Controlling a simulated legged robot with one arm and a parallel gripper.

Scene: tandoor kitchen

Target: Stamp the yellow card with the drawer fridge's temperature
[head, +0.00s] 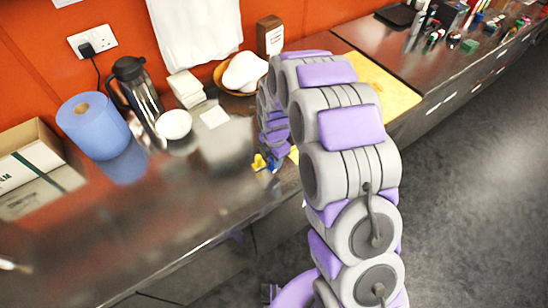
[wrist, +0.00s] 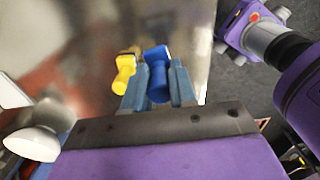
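A blue stamp-like piece (wrist: 158,80) stands between the two fingers of my gripper (wrist: 160,85) in the wrist view. The fingers appear to press on its handle from both sides. A similar yellow piece (wrist: 124,72) is just outside the left finger. In the head view the yellow piece (head: 259,161) sits near the counter's front edge, below my gripper (head: 271,163). A large flat yellow sheet or board (head: 388,92) lies on the counter, partly behind my arm; I cannot tell if it is the card. No temperature reading is legible.
The dark counter (head: 150,215) holds a blue paper roll (head: 92,126), a flask (head: 136,88), a white bowl (head: 174,124), napkins (head: 186,86), a basket (head: 230,76) and a cardboard box (head: 28,158). Small bottles (head: 435,38) crowd the far right. The front counter stretch is clear.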

